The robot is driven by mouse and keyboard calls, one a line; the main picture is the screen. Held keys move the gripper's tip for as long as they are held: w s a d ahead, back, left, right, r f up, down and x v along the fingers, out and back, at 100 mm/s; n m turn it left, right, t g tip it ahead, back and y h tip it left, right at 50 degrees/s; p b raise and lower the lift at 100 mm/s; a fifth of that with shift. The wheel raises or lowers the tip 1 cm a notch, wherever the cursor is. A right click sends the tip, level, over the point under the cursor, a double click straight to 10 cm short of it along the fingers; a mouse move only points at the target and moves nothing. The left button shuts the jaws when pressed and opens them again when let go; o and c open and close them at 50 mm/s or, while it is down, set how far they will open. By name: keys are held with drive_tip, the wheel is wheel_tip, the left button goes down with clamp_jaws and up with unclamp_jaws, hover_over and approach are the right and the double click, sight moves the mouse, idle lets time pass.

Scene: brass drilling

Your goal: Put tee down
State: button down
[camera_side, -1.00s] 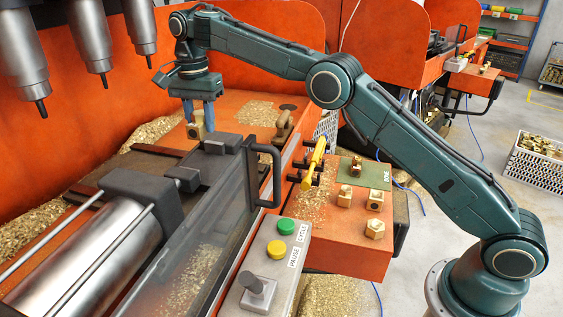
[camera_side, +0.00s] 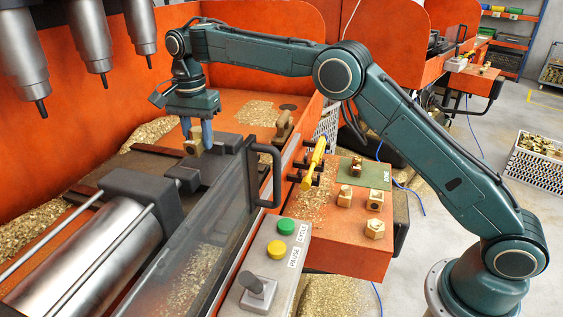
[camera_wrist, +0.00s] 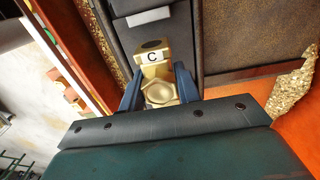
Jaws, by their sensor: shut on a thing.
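My gripper (camera_side: 197,135) has its blue fingers shut on a brass tee (camera_side: 194,147), inside the machine. The tee sits low beside the dark vise block (camera_side: 215,152). I cannot tell whether it touches the surface below. In the wrist view the tee (camera_wrist: 155,72) lies between the two blue fingers (camera_wrist: 158,88), with a white "C" label, a round opening beyond the label and a hexagonal end nearer the camera. A dark grey block (camera_wrist: 150,38) is just beyond it.
Drill spindles (camera_side: 90,40) hang at upper left. Brass chips (camera_side: 155,132) lie about.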

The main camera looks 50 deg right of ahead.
sight(197, 129)
drive_tip(key=shift+f, duration=0.3)
drive_tip(key=shift+f, duration=1.8)
drive_tip(key=shift+f, duration=0.15)
drive_tip(key=c, duration=1)
unclamp_jaws()
drive_tip(key=shift+r, duration=3.85)
